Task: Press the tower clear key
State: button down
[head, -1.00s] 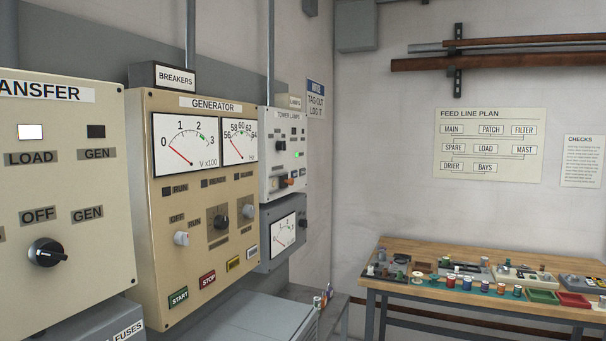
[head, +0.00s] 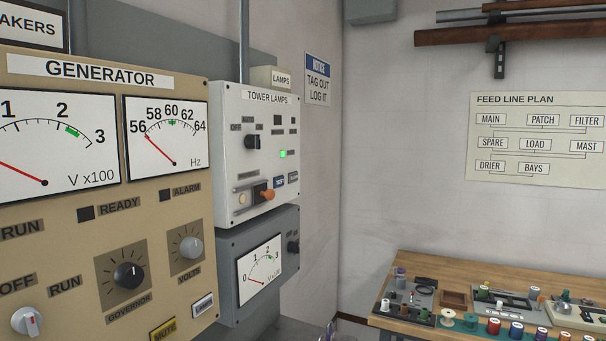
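The tower lamps panel (head: 232,165) is a pale box on the wall right of the generator panel, in the head view. It carries a dark rotary knob (head: 252,142), a lit green lamp (head: 283,154) and an orange knob or lever (head: 266,195) low down. Two small dark blue keys (head: 279,181) sit at its lower right; their lettering is too small to read, so I cannot tell which is the clear key. My gripper is not in view.
The generator panel (head: 110,238) with its dials and knobs stands close at the left. A grey meter box (head: 232,290) hangs below the tower lamps panel. A wooden bench (head: 400,327) with spools and tools stands at the right.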

aim_at(293, 177)
jog(key=i+l, duration=0.2)
jog(key=i, duration=0.25)
jog(key=i+l, duration=0.25)
jog(key=i, duration=0.15)
jog(key=i+l, duration=0.2)
jog(key=i, duration=0.25)
jog(key=i+l+u, duration=0.1)
jog(key=u, duration=1.2)
